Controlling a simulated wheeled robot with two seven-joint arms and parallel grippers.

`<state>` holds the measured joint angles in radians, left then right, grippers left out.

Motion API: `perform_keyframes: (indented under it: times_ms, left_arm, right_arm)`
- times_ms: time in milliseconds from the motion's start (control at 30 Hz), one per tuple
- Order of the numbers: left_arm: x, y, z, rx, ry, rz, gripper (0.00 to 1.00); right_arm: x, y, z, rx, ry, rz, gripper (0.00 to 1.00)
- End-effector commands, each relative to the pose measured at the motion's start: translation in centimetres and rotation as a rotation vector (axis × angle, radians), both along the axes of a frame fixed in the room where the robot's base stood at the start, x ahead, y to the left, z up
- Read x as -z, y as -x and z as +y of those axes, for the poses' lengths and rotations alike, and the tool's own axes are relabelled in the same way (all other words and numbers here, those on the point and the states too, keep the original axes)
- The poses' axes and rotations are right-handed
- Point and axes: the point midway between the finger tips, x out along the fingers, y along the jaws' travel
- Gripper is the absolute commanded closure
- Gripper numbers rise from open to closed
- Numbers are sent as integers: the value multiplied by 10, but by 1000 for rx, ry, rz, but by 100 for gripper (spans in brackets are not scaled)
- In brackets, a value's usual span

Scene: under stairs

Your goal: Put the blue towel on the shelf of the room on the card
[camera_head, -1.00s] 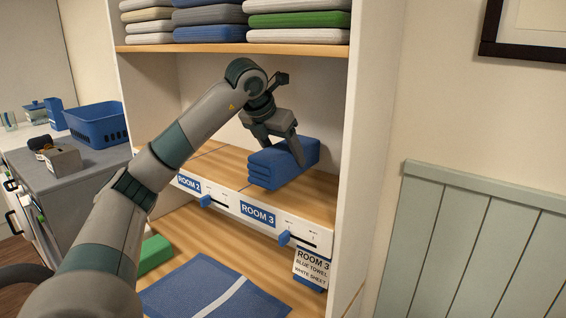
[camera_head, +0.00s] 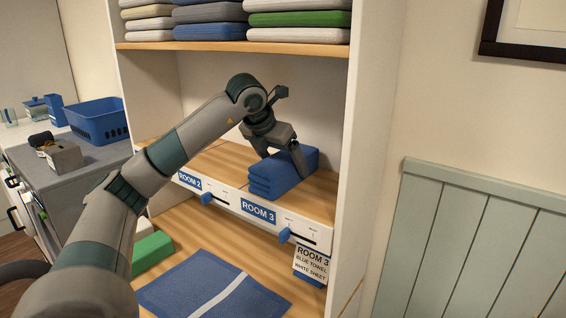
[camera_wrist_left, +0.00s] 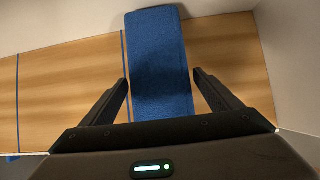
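The folded blue towel (camera_head: 276,178) lies low over the middle shelf (camera_head: 322,203), above the ROOM 3 label (camera_head: 258,211); it looks to rest on the boards. My left gripper (camera_head: 278,160) points down over it, with fingers on either side. The card (camera_head: 311,262) hangs below the shelf and reads ROOM 3, BLUE TOWEL, WHITE SHEET. My right gripper is out of view.
Folded towels (camera_head: 295,20) fill the upper shelf (camera_head: 230,47). A ROOM 2 label (camera_head: 190,180) is to the left. Blue sliders (camera_head: 285,235) stick out of the shelf front. Below lie a striped blue mat (camera_head: 180,284) and a green item (camera_head: 151,250). A blue basket (camera_head: 97,122) stands left.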

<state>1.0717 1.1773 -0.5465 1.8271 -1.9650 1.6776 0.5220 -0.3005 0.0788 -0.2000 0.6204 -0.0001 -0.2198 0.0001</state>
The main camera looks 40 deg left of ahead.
Motion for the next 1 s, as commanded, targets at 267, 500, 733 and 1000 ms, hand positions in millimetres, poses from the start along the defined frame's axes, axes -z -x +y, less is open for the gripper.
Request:
perform_keyframes:
  times_ms: [267,500,733,1000]
  left_arm:
    - [-3,1,0,0,0,-1,16]
    - [-22,13,-2,0,0,-4,16]
    - [-48,29,-4,1,0,-4,16]
    - [-64,39,-5,-1,0,-1,16]
  right_arm:
    - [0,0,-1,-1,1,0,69]
    - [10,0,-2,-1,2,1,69]
    - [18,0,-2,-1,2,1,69]
    - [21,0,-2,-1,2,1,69]
